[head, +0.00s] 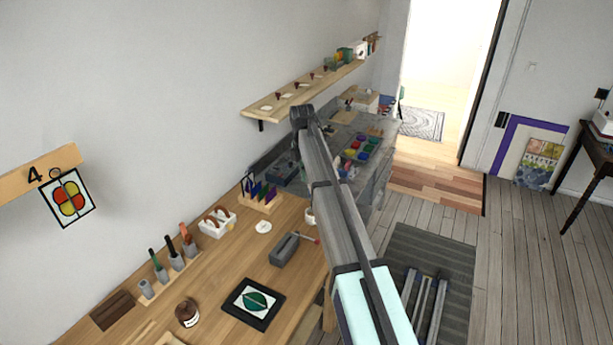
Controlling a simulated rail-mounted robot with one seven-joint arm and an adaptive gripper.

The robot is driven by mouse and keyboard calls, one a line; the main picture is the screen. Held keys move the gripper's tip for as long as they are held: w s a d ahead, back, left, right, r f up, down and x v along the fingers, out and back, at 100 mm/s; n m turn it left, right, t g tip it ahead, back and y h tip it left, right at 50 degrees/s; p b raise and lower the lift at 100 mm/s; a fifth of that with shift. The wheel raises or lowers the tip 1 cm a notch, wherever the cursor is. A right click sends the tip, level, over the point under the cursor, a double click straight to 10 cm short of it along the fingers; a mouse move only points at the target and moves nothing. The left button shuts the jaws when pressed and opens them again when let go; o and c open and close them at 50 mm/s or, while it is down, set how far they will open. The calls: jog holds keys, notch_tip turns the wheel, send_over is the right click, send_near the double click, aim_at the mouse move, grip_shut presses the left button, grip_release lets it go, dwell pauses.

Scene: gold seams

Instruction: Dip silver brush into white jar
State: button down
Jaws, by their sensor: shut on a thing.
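A small white vessel (309,216), perhaps the white jar, shows only in part at the left edge of my arm, on the wooden bench. I cannot make out a silver brush. A wooden rack (158,289) at the left holds several upright tools with dark, green and orange tops in grey cups. Its nearest grey cup (145,288) looks empty.
The wooden bench (225,262) also bears a grey block (288,248) with a red-tipped stick, a white caddy (216,224), a brown jar (187,313) and a black-framed green leaf panel (251,303). A wall shelf (290,102) runs above.

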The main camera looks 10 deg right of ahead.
jog(key=shift+w+d+f+b, duration=0.1)
jog(key=shift+f+b, duration=0.7)
jog(key=shift+f, duration=0.8)
jog(key=shift+w+d+y+p, duration=0.3)
jog(key=shift+d+y+p, duration=0.25)
jog(key=shift+d, duration=0.1)
jog(key=shift+w+d+f+g+y, duration=0.2)
jog(key=shift+d+g+y, duration=0.2)
jog(key=shift+g+y, duration=0.15)
jog(key=shift+f, duration=0.2)
jog(key=shift+f+b, duration=0.4)
jog(key=shift+f, duration=1.1)
jog(key=shift+s+f, duration=0.1)
jog(key=shift+f, duration=0.55)
jog(key=shift+r, duration=0.15)
jog(key=shift+r+p, duration=1.2)
jog(key=shift+r, duration=1.7)
